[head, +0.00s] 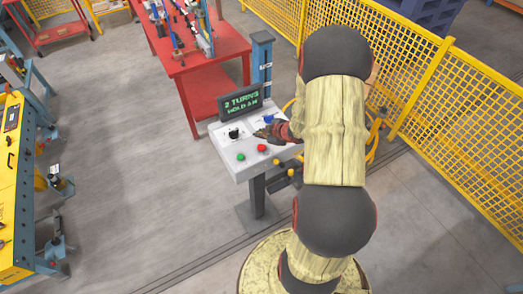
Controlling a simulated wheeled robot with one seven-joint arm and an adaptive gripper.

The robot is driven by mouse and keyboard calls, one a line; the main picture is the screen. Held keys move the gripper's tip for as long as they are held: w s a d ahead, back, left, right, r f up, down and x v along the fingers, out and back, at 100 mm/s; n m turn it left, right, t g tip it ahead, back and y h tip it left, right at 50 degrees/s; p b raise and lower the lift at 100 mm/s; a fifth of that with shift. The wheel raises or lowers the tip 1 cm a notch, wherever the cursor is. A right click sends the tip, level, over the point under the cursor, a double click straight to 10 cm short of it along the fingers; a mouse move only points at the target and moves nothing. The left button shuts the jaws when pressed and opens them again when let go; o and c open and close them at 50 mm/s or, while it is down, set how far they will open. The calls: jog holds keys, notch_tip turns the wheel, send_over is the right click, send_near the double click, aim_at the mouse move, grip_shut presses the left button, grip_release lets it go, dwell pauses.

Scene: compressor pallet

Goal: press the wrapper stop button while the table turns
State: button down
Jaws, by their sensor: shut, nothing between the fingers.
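A pale grey control console (221,152) stands on a dark post. Its display (241,102) shows green text, with "2 TURNS" on the top line; the second line is hard to read. On its sloped face are a red button (262,148), a green button (240,157), a black knob (234,133) and a blue control (268,119). My gripper (263,133) is shut and empty over the console's face, between the blue control and the red button. I cannot tell whether it touches the face. No turning table can be made out.
A red workbench (205,75) with tools stands behind the console, beside a blue-grey post (262,62). Yellow mesh fencing (450,90) runs along the right. A yellow machine (15,190) stands at left. The floor between it and the console is clear.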

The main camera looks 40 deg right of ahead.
aim_at(260, 148)
jog(key=shift+f+b, duration=1.9)
jog(key=shift+f, duration=1.25)
jog(key=shift+f+b, duration=0.5)
jog(key=shift+b, duration=0.15)
jog(key=shift+r, duration=0.1)
jog(key=shift+r+p, duration=0.85)
jog(key=shift+r, duration=0.1)
notch_tip(260, 148, up, 5)
jog(key=p, duration=0.4)
jog(key=shift+p, duration=0.3)
